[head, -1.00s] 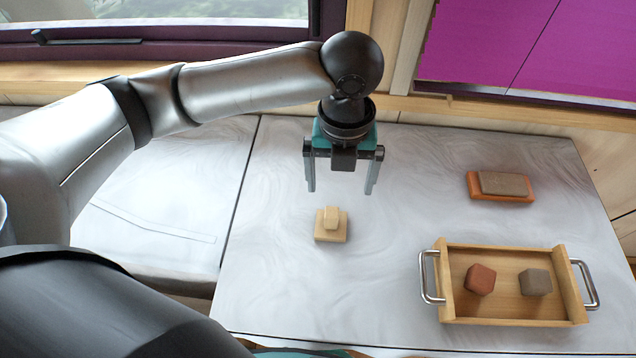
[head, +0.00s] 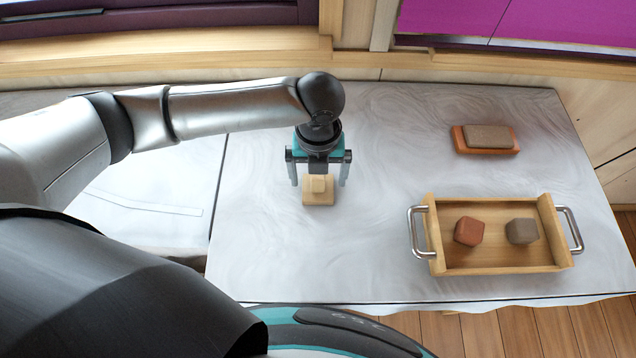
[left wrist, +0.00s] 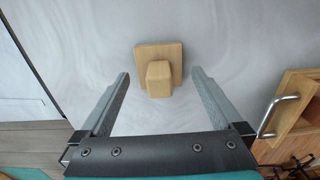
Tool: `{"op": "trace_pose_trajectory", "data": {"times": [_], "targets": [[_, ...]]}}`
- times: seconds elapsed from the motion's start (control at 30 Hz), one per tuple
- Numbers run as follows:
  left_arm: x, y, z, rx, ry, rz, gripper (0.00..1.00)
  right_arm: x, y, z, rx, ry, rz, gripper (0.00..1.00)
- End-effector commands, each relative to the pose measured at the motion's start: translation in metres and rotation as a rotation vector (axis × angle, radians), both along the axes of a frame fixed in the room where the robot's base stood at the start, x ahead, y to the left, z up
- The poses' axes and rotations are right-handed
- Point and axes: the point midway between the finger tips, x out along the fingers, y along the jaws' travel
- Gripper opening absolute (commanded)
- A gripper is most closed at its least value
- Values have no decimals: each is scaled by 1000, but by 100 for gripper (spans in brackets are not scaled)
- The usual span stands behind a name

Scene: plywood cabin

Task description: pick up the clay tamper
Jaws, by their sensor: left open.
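The clay tamper (head: 318,194) is a pale wooden square plate with a small block handle on top. It rests on the marbled table, and in the left wrist view the tamper (left wrist: 159,78) lies ahead of and between the two fingers. My left gripper (head: 319,180) is open and empty, pointing down just above and behind the tamper in the head view. Its fingers (left wrist: 160,88) stand apart on either side of the handle's line without visible contact. My right gripper is not in view.
A wooden tray (head: 500,268) with metal handles holds a reddish block (head: 469,232) and a grey-brown block (head: 522,231) at the right. Behind it a grey-brown slab (head: 488,137) lies on an orange base (head: 460,143). The table (head: 390,130) between them is clear.

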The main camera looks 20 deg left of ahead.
Motion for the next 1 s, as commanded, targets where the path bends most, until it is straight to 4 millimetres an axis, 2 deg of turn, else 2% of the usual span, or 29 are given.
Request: {"op": "trace_pose_trajectory", "data": {"times": [0.1, 0.2, 0.47, 1.0], "targets": [[-1, 1, -19, 1, 1, 0, 100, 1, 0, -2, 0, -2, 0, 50], [0, 1, -26, 0, 0, -1, 100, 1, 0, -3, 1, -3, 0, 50], [0, 1, -27, 0, -1, -1, 99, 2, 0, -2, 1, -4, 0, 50], [0, 1, -26, 0, -1, 0, 38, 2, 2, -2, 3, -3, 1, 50]]}}
